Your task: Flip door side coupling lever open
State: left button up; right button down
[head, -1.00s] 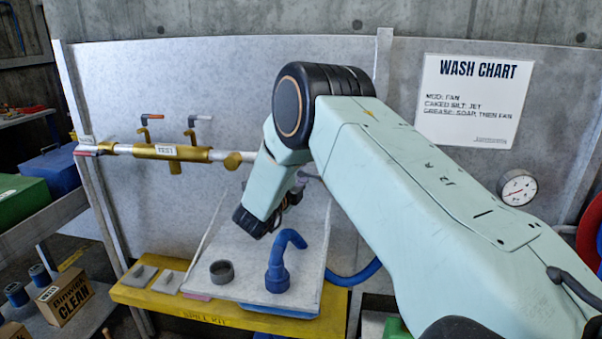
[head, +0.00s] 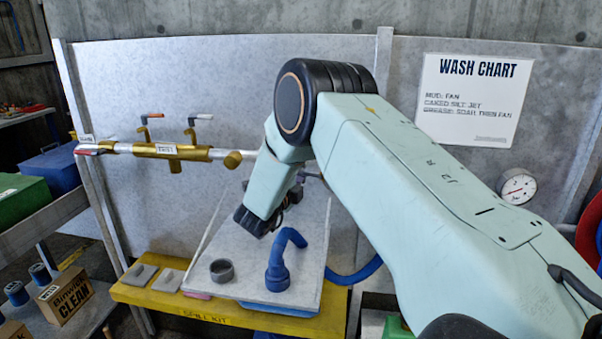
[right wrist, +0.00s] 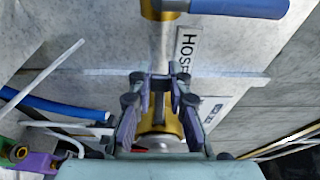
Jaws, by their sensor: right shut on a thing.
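My right arm reaches in from the right in the head view, and its lower forearm ends in a dark wrist section (head: 258,220) above the sloped grey board. The fingertips are hidden there. In the right wrist view my right gripper (right wrist: 160,92) is shut on a narrow part at a brass fitting (right wrist: 158,128). I cannot tell whether that part is the coupling lever. A silver pipe (right wrist: 160,45) runs up from it beside a "HOSE" label (right wrist: 188,48). Another brass fitting with a blue handle (right wrist: 240,7) shows at the top edge. My left gripper is not in view.
A wall pipe with brass fittings (head: 175,153) carries an orange-tipped lever (head: 152,116) and a pale-tipped lever (head: 201,117). A blue bent hose (head: 278,265) and a grey ring (head: 222,271) stand on the sloped board (head: 250,255). A yellow spill-kit shelf (head: 170,304) lies below.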

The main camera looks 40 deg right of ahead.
jog(key=n+t+y, duration=0.1)
jog(key=a+n+t, duration=0.1)
jog(key=n+t+y, duration=0.1)
jog(key=t, duration=0.1)
jog(key=shift+s+a+y, duration=0.15)
jog(key=shift+s+y, duration=0.15)
jog(key=shift+s, duration=0.05)
jog(key=shift+f, duration=0.1)
jog(key=c, duration=1.3)
grip_release()
jog(key=shift+a, duration=0.1)
jog(key=shift+o, duration=0.4)
jog(key=v, duration=1.2)
